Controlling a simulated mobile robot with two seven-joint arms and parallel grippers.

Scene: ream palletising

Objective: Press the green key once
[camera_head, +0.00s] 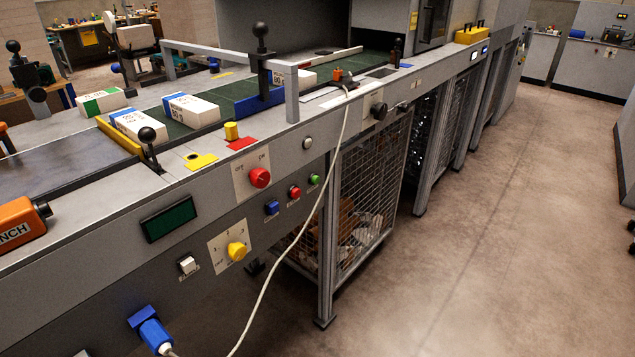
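The green key (314,179) is a small round button on the front panel of the long grey machine. It is the rightmost of a slanting row with a red button (295,191) and a blue button (272,207). Nothing covers it and nothing touches it. A white cable hangs just to its right. Whether it is pressed in is too small to tell. Neither of my grippers shows in the head view.
A large red knob (260,177), a yellow knob (238,251), a white switch (187,265) and a dark green display (170,219) share the panel. Paper reams (191,110) lie on the conveyor. A white cable (290,246) hangs down the front.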

